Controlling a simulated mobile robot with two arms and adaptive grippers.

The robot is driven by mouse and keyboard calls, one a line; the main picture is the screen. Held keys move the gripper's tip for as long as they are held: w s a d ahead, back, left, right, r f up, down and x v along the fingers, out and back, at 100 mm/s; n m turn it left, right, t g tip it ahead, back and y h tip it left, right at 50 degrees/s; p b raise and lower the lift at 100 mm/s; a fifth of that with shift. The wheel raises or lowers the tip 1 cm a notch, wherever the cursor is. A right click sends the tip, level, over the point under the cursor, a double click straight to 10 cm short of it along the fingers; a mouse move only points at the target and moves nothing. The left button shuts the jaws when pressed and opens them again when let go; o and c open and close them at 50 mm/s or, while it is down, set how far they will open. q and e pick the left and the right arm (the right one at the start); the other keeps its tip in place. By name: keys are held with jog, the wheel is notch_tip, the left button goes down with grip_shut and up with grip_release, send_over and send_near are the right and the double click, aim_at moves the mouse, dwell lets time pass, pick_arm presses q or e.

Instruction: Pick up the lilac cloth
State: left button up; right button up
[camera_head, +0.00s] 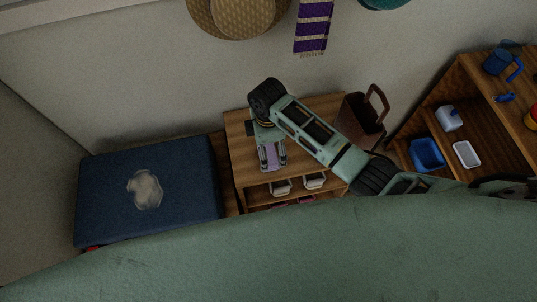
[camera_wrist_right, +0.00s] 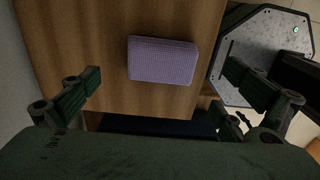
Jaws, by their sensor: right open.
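The lilac cloth (camera_wrist_right: 162,60) is a folded, textured block lying flat on the wooden top of a small shelf unit (camera_head: 240,143). In the head view the cloth (camera_head: 271,156) shows between the fingers of my right gripper (camera_head: 273,164). My right gripper is open and empty, its fingers spread wider than the cloth. In the right wrist view the cloth lies ahead of and between the two fingers (camera_wrist_right: 162,82), apart from both. My left gripper is not in view.
A brown bag (camera_head: 358,122) stands right of the unit, and a dark blue padded block (camera_head: 190,170) lies left. White shoes (camera_head: 314,181) sit in the unit's lower compartment. A wooden shelf (camera_head: 480,110) at right holds a blue bin (camera_head: 427,154) and a white tray (camera_head: 466,154).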

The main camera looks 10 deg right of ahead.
aim_at(269, 153)
notch_tip(269, 153, down, 5)
jog(key=shift+f, duration=0.1)
jog(key=shift+c, duration=0.5)
jog(key=shift+d, duration=0.1)
jog(key=c, duration=1.1)
jog(key=shift+r, duration=0.7)
notch_tip(269, 153, up, 3)
jog(key=shift+f, duration=0.1)
jog(key=d+r, duration=0.2)
jog(key=d, duration=0.1)
jog(key=s+d+r, duration=0.1)
jog(key=d+r, duration=0.1)
jog(key=d, duration=0.2)
jog(key=s+d+r, duration=0.1)
jog(key=d+r, duration=0.2)
jog(key=d, duration=0.1)
jog(key=shift+d, duration=0.25)
